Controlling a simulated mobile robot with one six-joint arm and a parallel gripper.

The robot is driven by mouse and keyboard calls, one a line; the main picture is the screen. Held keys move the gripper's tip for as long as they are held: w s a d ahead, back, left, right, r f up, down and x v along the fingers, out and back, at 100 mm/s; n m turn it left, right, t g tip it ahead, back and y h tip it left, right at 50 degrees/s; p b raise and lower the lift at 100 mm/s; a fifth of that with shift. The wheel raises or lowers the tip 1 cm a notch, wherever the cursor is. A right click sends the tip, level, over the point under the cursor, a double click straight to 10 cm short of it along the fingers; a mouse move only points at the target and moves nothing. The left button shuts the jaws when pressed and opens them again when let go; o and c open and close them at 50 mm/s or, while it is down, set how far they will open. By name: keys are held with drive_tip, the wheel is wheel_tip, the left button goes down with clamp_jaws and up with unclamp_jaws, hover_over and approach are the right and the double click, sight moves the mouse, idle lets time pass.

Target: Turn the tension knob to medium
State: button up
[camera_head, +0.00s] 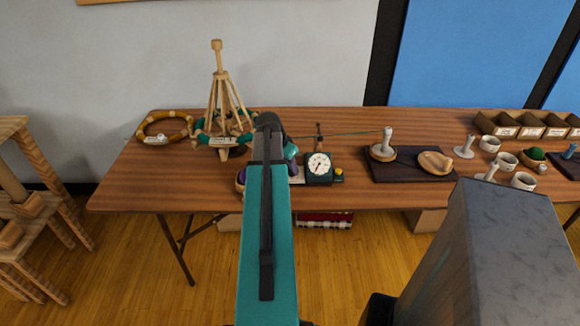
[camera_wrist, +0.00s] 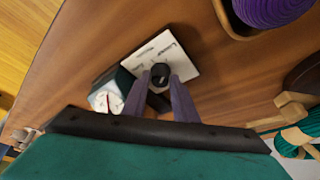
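The tension knob (camera_wrist: 160,73) is black and round and stands on a white card with dark printed labels (camera_wrist: 183,59) in the wrist view. The labels are too small to read, and I cannot make out a pointer on the knob. My gripper (camera_wrist: 160,77) is at the knob, with one finger on each side of it. The fingers are apart, but I cannot tell whether they touch the knob. In the head view my arm hides the knob and fingertips; part of the white card (camera_head: 297,174) shows beside a dark box with a round white dial (camera_head: 318,165).
A bowl of purple yarn (camera_wrist: 268,10) is close to the card. A wooden yarn stand with teal yarn (camera_head: 222,115) is at the left, near a wooden ring (camera_head: 163,128). A thread runs right to a spool (camera_head: 384,148) on a dark mat (camera_head: 402,171). Cups and bins stand far right.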

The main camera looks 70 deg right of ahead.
drive_tip(key=c, duration=0.5)
drive_tip(key=shift+s+n, duration=0.1)
drive_tip(key=shift+n, duration=0.4)
drive_tip(key=n+t, duration=0.2)
drive_tip(key=n, duration=0.2)
drive_tip(key=shift+s, duration=0.2)
drive_tip(key=shift+s+d+n+t, duration=0.1)
drive_tip(key=shift+n+t, duration=0.5)
drive_tip(key=shift+n, duration=1.05)
drive_tip(key=shift+s+n+t, duration=0.1)
drive_tip(key=shift+n+t, duration=0.5)
drive_tip(key=shift+n, duration=1.05)
drive_tip(key=o, duration=1)
